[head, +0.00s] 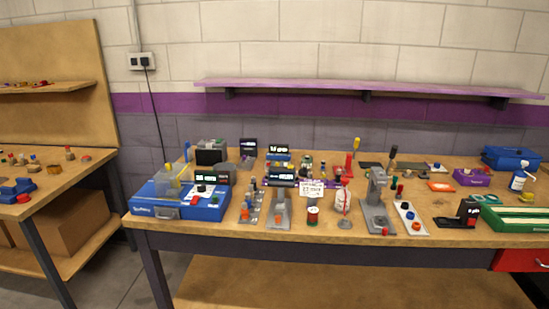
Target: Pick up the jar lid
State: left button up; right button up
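A small red jar (312,217) with a whitish top stands near the front edge of the workbench, left of centre. Whether that top is a separate jar lid is too small to tell. No other thing shows clearly as a jar lid; one may be hidden among the crowded items. Neither of my grippers is in view.
The wooden workbench (458,240) is crowded. A blue case (160,202) is at its left, a grey press (376,203) right of centre, a green tray (515,219) at the right. A purple shelf (370,88) hangs behind. Another bench (62,180) stands left.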

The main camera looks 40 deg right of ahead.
aim_at(303, 173)
jog(key=z, duration=1.35)
